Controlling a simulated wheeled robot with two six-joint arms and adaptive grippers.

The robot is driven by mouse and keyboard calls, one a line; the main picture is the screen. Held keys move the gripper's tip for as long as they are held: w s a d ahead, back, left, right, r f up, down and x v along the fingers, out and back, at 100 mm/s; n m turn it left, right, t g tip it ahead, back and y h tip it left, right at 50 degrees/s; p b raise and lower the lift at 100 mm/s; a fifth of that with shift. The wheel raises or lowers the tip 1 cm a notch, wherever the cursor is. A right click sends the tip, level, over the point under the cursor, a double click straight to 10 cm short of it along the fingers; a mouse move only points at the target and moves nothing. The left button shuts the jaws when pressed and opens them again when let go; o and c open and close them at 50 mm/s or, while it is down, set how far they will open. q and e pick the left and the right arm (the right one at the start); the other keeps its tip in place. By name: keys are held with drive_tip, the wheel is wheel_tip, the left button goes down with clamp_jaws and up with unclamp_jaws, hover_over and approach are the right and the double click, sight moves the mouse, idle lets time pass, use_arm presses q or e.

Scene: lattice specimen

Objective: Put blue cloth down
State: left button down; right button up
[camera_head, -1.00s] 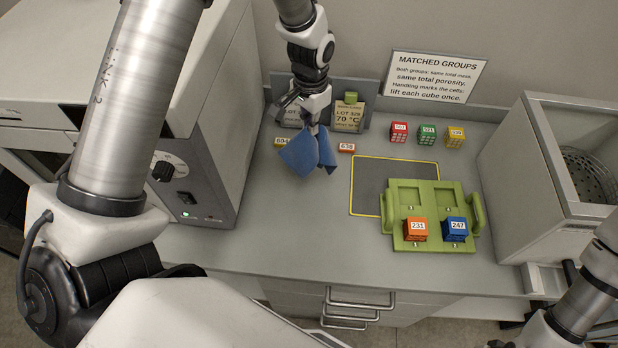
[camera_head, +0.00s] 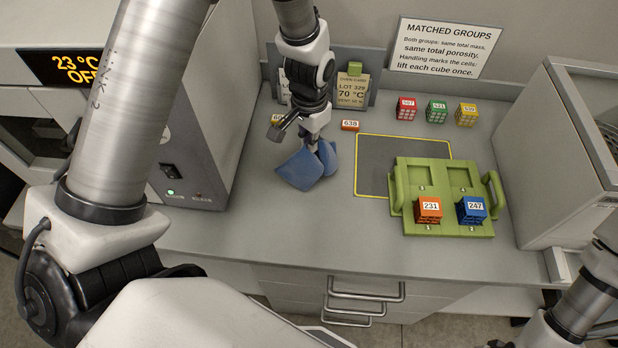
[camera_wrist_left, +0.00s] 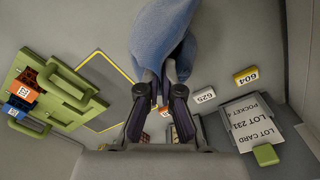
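The blue cloth (camera_head: 298,170) hangs bunched from my left gripper (camera_head: 314,143) over the grey counter, left of the yellow-outlined dark mat (camera_head: 383,165). Its lower part spreads out close to the counter; I cannot tell how much of it touches. In the left wrist view the cloth (camera_wrist_left: 162,35) spreads beyond the fingertips of the left gripper (camera_wrist_left: 160,78), which are closed on its gathered part. My right arm shows at the lower right, but its gripper is out of view.
A green tray (camera_head: 441,214) on the right holds an orange cube (camera_head: 429,210) and a blue cube (camera_head: 472,210). Red (camera_head: 406,108), green (camera_head: 437,111) and yellow (camera_head: 467,114) cubes stand at the back. An orange tag (camera_head: 350,126) lies behind the cloth. The counter's front is clear.

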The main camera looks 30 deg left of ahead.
use_arm(q)
drive_tip(key=s+d+f+b, duration=0.1)
drive_tip(key=s+f+b, duration=0.1)
drive_tip(key=s+f, duration=0.1)
drive_tip(key=s+d+f+b, duration=0.2)
drive_tip(key=s+f+b, duration=0.1)
drive_tip(key=s+d+f+b, duration=0.1)
drive_tip(key=s+f+b, duration=0.1)
drive_tip(key=s+f, duration=0.1)
drive_tip(key=shift+d+b, duration=0.35)
drive_tip(key=shift+b, duration=0.05)
drive_tip(key=shift+s+d+f+b, duration=0.3)
drive_tip(key=shift+s+d+f, duration=0.05)
drive_tip(key=shift+s, duration=0.25)
drive_tip(key=c, duration=0.9)
unclamp_jaws()
